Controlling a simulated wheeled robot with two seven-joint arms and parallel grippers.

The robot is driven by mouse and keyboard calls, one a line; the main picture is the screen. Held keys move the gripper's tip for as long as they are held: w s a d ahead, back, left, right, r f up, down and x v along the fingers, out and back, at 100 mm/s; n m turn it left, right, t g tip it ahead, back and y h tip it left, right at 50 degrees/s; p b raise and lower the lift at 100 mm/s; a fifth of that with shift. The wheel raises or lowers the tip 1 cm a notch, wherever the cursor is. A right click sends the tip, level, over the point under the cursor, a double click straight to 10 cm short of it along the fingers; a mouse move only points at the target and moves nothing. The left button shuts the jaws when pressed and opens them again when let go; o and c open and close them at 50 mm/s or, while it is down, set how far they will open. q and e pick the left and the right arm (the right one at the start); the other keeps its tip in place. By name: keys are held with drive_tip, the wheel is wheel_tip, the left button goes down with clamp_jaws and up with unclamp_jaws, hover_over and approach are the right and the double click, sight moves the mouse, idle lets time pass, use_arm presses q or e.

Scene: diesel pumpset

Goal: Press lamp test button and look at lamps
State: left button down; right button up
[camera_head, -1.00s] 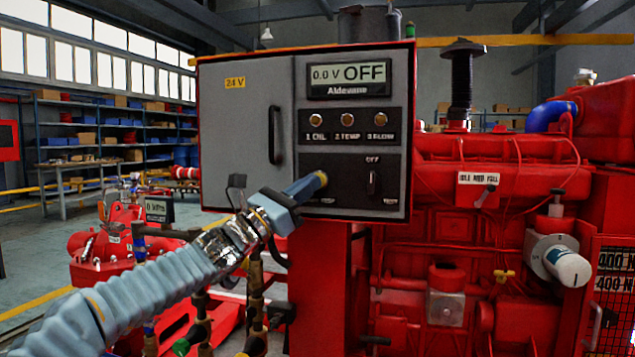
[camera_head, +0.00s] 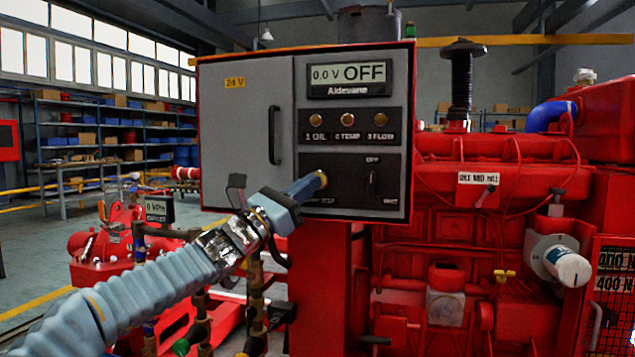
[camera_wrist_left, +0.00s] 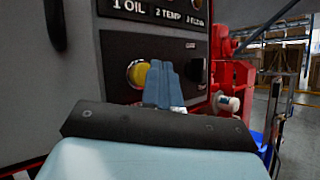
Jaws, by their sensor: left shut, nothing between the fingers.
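The control box (camera_head: 245,130) has a dark panel with a display (camera_head: 347,75) reading 0.0 V OFF. Below it are three round lamps, marked OIL (camera_head: 316,120), TEMP (camera_head: 347,119) and FLOW (camera_head: 380,119); all look dull amber. My left gripper (camera_head: 319,181) is shut and empty, its tips in front of the lower panel. In the left wrist view a round yellow button (camera_wrist_left: 139,74) shows just left of the fingertips (camera_wrist_left: 161,68). I cannot tell whether the tips touch the panel. In the head view the fingers mostly hide this button. My right gripper is not in view.
A rotary switch (camera_head: 372,183) marked OFF sits right of the fingertips. The box's grey door has a black handle (camera_head: 275,134). The red engine (camera_head: 450,190) fills the right. Pipes and valves (camera_head: 257,290) stand below my left arm.

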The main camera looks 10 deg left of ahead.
use_arm(q)
drive_tip(key=shift+w, duration=0.1)
drive_tip(key=shift+w, duration=0.3)
drive_tip(key=shift+w+p, duration=0.4)
drive_tip(key=shift+w, duration=0.05)
idle(0.7)
drive_tip(key=shift+s, duration=0.1)
drive_tip(key=shift+s+b, duration=0.75)
drive_tip(key=shift+b, duration=0.05)
